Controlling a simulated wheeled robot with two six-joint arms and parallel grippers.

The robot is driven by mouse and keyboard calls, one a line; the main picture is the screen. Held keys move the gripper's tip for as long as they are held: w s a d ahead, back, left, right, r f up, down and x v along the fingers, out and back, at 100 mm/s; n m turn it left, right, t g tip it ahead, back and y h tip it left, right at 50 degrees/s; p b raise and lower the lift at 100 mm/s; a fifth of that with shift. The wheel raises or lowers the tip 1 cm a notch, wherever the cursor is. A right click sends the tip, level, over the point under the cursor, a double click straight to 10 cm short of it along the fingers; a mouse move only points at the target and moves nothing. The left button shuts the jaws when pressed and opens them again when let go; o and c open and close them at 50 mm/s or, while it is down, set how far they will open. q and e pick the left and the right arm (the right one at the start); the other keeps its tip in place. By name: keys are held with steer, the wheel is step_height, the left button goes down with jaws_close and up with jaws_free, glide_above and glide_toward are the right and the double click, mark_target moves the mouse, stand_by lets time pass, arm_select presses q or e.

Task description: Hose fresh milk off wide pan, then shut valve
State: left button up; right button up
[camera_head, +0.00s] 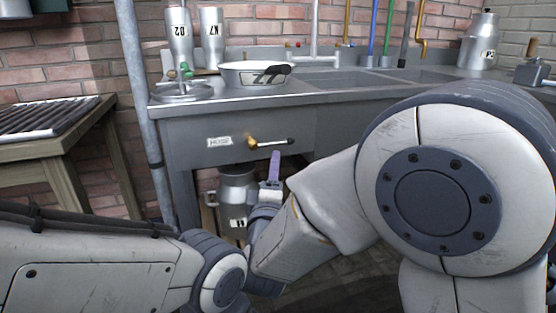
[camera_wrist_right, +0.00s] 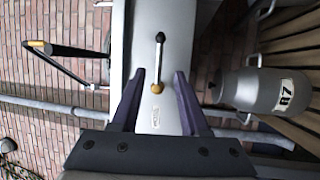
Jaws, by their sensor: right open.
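The wide pan (camera_head: 240,77) is pale and stands on the counter left of the sink; I cannot make out milk on it. The valve (camera_head: 270,142) is on the grey front panel below, beside a HOSE label (camera_head: 219,142). It has a brass body and a thin lever with a black tip, lying sideways. My right gripper (camera_head: 274,165) is open just below the valve. In the right wrist view, the valve's brass body (camera_wrist_right: 157,87) appears between the open fingers (camera_wrist_right: 158,95), with the lever beyond them; contact is not visible. My left gripper is not in view.
A dark object (camera_head: 272,74) is at the pan's right side. Steel cans (camera_head: 180,38) stand behind it. A milk can (camera_head: 236,185) is under the counter. A grey pipe (camera_head: 137,80) rises left of the counter, beside a slatted wooden table (camera_head: 60,145). The sink basin (camera_head: 345,82) looks empty.

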mark_target(278, 144)
steer(key=b+x, duration=0.3)
steer(key=x, duration=0.7)
steer(key=shift+w, duration=0.15)
jaws_close()
stand_by(1.1)
